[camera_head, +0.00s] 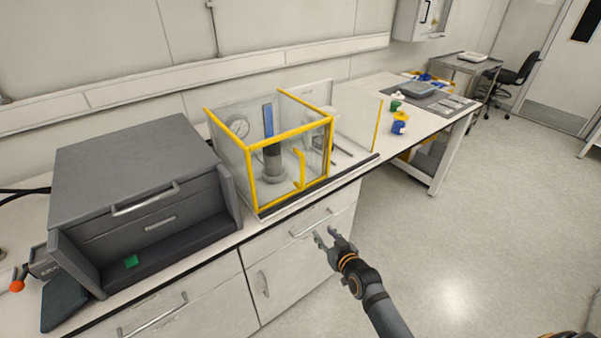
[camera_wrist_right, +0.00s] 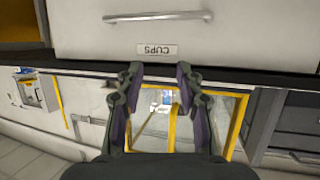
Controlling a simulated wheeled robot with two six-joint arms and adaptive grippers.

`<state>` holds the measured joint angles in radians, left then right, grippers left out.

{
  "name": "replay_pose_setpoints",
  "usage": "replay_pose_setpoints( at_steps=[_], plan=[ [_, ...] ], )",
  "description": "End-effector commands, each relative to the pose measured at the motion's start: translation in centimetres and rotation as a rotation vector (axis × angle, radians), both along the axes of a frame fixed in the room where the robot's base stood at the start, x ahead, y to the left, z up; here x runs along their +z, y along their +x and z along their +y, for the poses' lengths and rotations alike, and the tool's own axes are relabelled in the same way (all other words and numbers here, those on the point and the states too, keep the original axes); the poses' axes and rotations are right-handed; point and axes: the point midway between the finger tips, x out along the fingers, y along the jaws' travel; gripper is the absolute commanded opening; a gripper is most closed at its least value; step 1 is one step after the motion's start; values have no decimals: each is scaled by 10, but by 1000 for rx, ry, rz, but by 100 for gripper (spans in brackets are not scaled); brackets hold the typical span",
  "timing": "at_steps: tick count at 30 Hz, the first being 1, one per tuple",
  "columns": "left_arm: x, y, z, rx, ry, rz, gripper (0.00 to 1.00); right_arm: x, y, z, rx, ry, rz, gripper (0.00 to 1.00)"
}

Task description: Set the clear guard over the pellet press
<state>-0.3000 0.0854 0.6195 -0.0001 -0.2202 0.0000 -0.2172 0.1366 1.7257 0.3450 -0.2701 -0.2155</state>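The clear guard (camera_head: 290,132), a box of clear panels with yellow edges and a yellow handle on its front, stands on the bench. The pellet press (camera_head: 272,165), a dark cylinder with a blue upright part, shows through the panels; I cannot tell whether the guard fully encloses it. My right gripper (camera_head: 325,237) is open and empty, in front of the bench drawers, below and apart from the guard. In the right wrist view its two fingers (camera_wrist_right: 158,75) are spread, with the guard's yellow edge (camera_wrist_right: 240,122) showing behind them. My left gripper is not in view.
Another clear panel (camera_head: 358,125) with a yellow edge stands to the right. Bottles (camera_head: 399,122) and a tray lie farther right. The floor at right is clear.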

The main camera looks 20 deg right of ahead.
Motion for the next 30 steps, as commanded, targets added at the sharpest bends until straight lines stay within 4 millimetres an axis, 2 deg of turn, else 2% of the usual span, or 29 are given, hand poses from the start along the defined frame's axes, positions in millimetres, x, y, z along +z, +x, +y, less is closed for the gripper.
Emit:
replay_pose_setpoints(
  at_steps=[1, 3, 6, 8, 10, 13, 16, 24, 30],
  plan=[
    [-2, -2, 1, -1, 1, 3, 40, 47, 10, 7, 19, 7, -91, 37],
    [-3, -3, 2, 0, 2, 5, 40, 102, 16, 16, 42, 18, -191, 37],
    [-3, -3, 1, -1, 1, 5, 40, 153, 16, 24, 64, 25, -283, 37],
    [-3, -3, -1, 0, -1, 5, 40, 168, 15, 27, 71, 27, -312, 37],
    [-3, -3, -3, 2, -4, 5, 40, 176, 14, 28, 75, 28, -326, 37],
    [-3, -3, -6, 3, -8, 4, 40, 177, 16, 28, 75, 29, -328, 37],
    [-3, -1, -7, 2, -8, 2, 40, 177, 25, 29, 73, 31, -329, 37],
    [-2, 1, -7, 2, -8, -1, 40, 178, 81, 38, 73, 32, -329, 37],
    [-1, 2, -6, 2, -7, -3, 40, 177, 111, 43, 74, 30, -327, 37]
  ],
)
